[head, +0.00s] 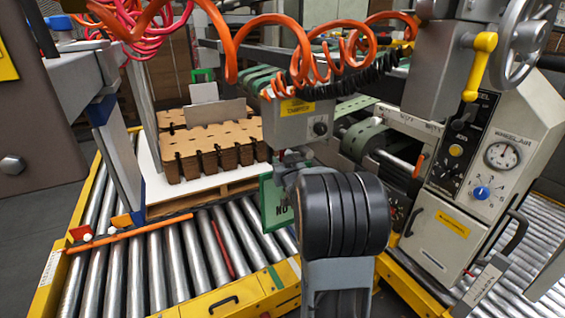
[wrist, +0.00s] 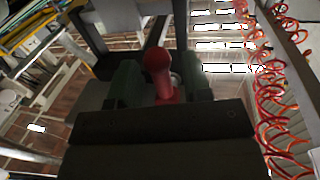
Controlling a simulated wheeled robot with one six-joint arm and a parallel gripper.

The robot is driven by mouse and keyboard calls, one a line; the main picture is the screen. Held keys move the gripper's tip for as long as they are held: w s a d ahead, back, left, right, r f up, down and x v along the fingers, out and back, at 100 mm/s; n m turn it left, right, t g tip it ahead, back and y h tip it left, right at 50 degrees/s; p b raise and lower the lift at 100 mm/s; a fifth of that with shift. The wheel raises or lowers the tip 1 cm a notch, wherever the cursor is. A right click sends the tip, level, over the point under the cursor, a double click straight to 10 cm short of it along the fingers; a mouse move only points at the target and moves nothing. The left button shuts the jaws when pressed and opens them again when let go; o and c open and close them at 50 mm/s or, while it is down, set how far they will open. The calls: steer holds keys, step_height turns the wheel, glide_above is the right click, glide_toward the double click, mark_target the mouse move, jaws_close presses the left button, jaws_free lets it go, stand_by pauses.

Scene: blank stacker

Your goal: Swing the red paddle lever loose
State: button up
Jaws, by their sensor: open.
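In the wrist view the red paddle lever (wrist: 157,62) shows as a rounded red knob on a short red stem. My gripper (wrist: 161,84) is open, with a dark green finger on each side of the lever. The lever stands between the fingers in the picture; I cannot tell whether either finger touches it. In the head view my black arm link fills the centre front and hides most of the gripper. I cannot make out the red lever in that view.
A grey control box with a yellow label (head: 297,107) hangs above the arm. Orange coiled hoses (head: 300,50) loop across the top. A cream machine cabinet (head: 490,150) stands close on the right. Stacked brown cardboard blanks (head: 210,145) sit left, behind the rollers (head: 150,270). A green sign (head: 275,203) hangs beside my arm.

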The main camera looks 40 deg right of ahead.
steer(key=shift+w+d, duration=0.15)
steer(key=shift+w, duration=0.3)
steer(key=shift+c, duration=0.3)
jaws_close()
